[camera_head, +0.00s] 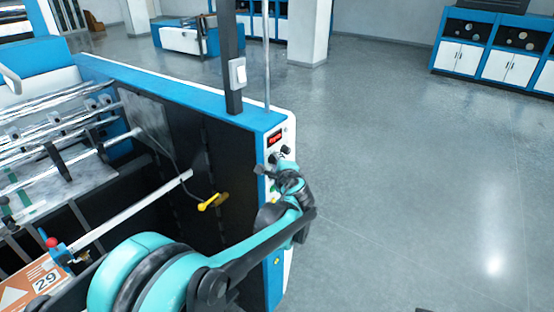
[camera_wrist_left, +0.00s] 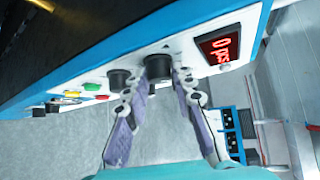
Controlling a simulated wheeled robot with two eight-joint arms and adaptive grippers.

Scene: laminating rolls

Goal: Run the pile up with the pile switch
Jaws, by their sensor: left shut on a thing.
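No label shows which one is the pile switch. In the head view my left gripper (camera_head: 272,176) is at the panel, below the display (camera_head: 276,140), and my arm hides the lower panel. No pile can be made out clearly. My right gripper is not in view.
A green button (camera_wrist_left: 92,87) and a yellow button (camera_wrist_left: 72,94) lie farther along the panel. A yellow handle (camera_head: 212,202) hangs inside the machine, left of my arm. A post with a white switch box (camera_head: 238,72) rises above the panel. The floor to the right is clear.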

